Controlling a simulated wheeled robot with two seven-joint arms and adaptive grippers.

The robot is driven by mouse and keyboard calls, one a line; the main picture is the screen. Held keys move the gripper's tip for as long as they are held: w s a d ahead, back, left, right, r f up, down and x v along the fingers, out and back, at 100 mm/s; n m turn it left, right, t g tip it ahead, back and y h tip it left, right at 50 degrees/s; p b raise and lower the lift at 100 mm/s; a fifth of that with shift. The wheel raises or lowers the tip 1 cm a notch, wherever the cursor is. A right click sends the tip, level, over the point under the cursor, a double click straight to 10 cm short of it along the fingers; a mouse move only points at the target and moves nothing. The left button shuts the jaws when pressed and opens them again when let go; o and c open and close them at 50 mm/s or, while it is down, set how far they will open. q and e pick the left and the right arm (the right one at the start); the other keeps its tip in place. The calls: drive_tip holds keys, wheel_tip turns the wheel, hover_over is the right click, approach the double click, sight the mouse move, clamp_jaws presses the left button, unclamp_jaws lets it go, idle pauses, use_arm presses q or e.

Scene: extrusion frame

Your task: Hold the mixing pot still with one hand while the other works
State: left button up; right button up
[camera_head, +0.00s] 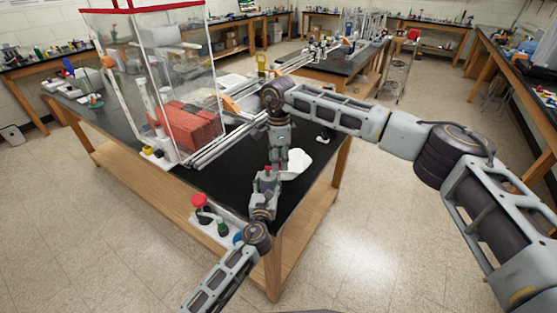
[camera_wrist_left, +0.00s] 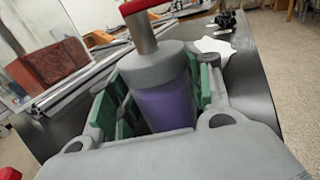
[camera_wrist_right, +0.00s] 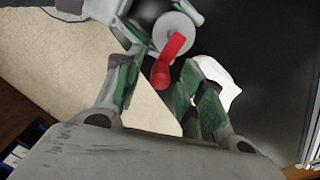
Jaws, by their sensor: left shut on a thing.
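The mixing pot (camera_wrist_left: 165,100) is a purple cylinder with a grey collar, a metal stem and a red top in the left wrist view. My left gripper (camera_head: 265,190) is shut around the pot's sides, its green pads on either side of it. In the right wrist view, a red crank-like handle (camera_wrist_right: 168,60) rises from a grey round lid. My right gripper (camera_head: 279,156) points down above the pot. Its green fingers are apart on either side of the handle, and I see no clear contact. In the head view the grippers mostly hide the pot.
A white crumpled sheet (camera_head: 297,162) lies on the black table right of the grippers. A clear red-rimmed box (camera_head: 160,60) with red blocks (camera_head: 188,124) and metal rails (camera_head: 225,142) stand behind. A tray with a red-capped bottle (camera_head: 201,208) sits at the front left edge.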

wheel_tip(320, 180, up, 12)
drive_tip(key=shift+f, duration=0.2)
idle(0.4)
idle(0.8)
use_arm(q)
drive_tip(key=o, duration=1.2)
drive_tip(key=shift+c, duration=0.2)
drive_tip(key=shift+s, duration=0.1)
drive_tip(key=shift+s+a, duration=0.3)
drive_tip(key=shift+s, duration=1.65)
drive_tip(key=shift+s+a, duration=0.35)
drive_tip(key=shift+s, duration=1.55)
drive_tip(key=shift+s+a, duration=0.3)
drive_tip(key=shift+s, duration=1.65)
